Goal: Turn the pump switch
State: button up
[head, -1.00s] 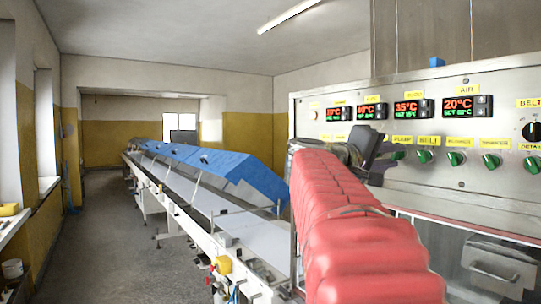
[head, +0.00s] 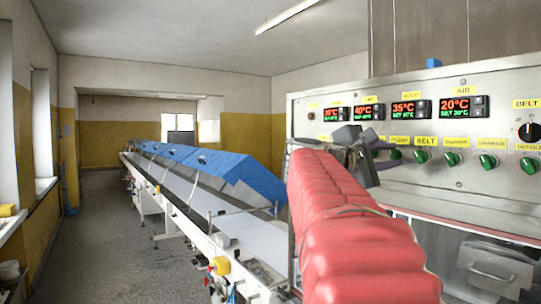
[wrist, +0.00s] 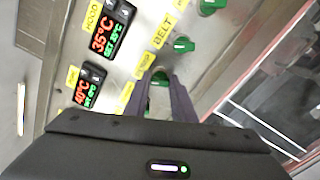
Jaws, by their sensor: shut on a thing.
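The control panel carries a row of green rotary switches. The pump switch (wrist: 160,76) is the green knob beside the belt switch (wrist: 183,45), under a small yellow label too blurred to read fully in the wrist view. My gripper (wrist: 161,84) has its two dark fingers on either side of this knob and is shut on it. In the head view my gripper (head: 376,152) is at the panel's left part, at the left of the switch row, partly hidden by my red-sleeved arm. The knob's exact angle is hard to tell between the fingers.
Several red-and-green temperature displays (head: 410,109) sit above the switches. A black belt selector (head: 529,131) is at the far right. A conveyor with blue covers (head: 205,170) runs along the left. The grey floor (head: 120,235) beside it is clear.

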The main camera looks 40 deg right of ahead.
jog(key=shift+d+f+n, duration=0.1)
jog(key=shift+f+n, duration=0.1)
jog(key=shift+n, duration=0.5)
jog(key=shift+w, duration=0.1)
jog(key=o, duration=1.1)
jog(key=shift+c, duration=0.2)
jog(key=shift+r, duration=0.1)
jog(key=w+a, duration=0.2)
jog(key=a, duration=1.1)
jog(key=shift+a, duration=0.35)
